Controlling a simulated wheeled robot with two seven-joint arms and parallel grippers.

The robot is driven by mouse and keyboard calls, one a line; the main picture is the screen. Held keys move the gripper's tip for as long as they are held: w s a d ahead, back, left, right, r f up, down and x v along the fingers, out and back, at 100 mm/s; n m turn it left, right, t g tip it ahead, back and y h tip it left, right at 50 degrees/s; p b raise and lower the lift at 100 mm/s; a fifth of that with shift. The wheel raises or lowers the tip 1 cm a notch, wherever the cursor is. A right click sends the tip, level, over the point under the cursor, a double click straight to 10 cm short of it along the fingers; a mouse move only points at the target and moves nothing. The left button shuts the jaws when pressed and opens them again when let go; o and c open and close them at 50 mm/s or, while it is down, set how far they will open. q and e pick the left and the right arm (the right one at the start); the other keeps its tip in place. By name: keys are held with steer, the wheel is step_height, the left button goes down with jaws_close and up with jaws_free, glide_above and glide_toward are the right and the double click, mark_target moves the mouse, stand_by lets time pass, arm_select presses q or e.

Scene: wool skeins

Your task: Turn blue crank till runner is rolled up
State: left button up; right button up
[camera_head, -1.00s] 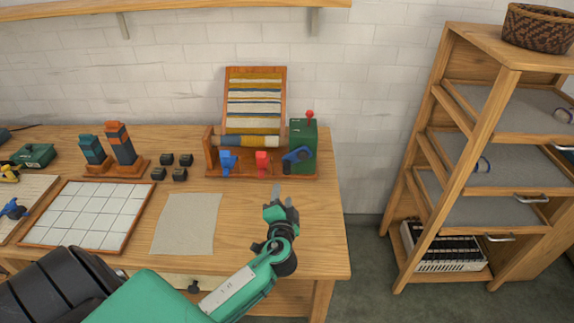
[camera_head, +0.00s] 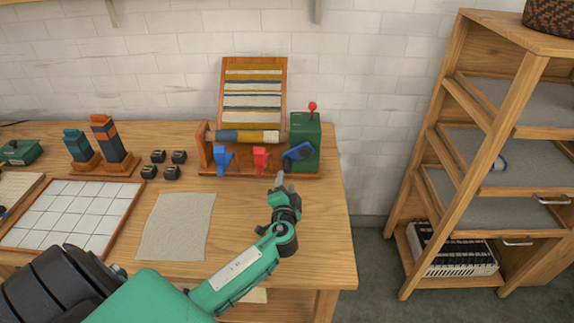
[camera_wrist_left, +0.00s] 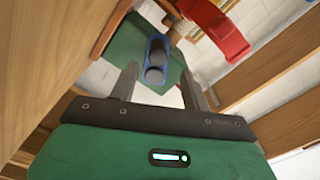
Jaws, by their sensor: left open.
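The blue crank (camera_head: 299,151) sits on the front of the green box (camera_head: 306,131) at the right end of a wooden roller frame. The striped runner (camera_head: 253,98) lies on a sloping wooden board behind the roller (camera_head: 243,136), and striped cloth shows around the roller. My left gripper (camera_head: 282,184) is just in front of and below the crank, apart from it, open and empty. In the left wrist view, the crank (camera_wrist_left: 156,48) and its dark round parts lie just beyond and between my open fingertips (camera_wrist_left: 160,78). My right gripper is not in view.
A blue part (camera_head: 223,159) and a red part (camera_head: 260,160) stand at the frame's front, left of the crank. A red-knobbed lever (camera_head: 312,106) tops the green box. A grey cloth (camera_head: 176,226), several black blocks (camera_head: 163,164) and a tile board (camera_head: 72,214) lie leftward.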

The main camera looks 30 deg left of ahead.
mark_target(287, 170)
arm_select(q)
steer(key=p+x, duration=0.1)
steer(key=x, duration=0.7)
steer(key=shift+w+a, duration=0.15)
steer(key=shift+w, duration=0.15)
jaws_close()
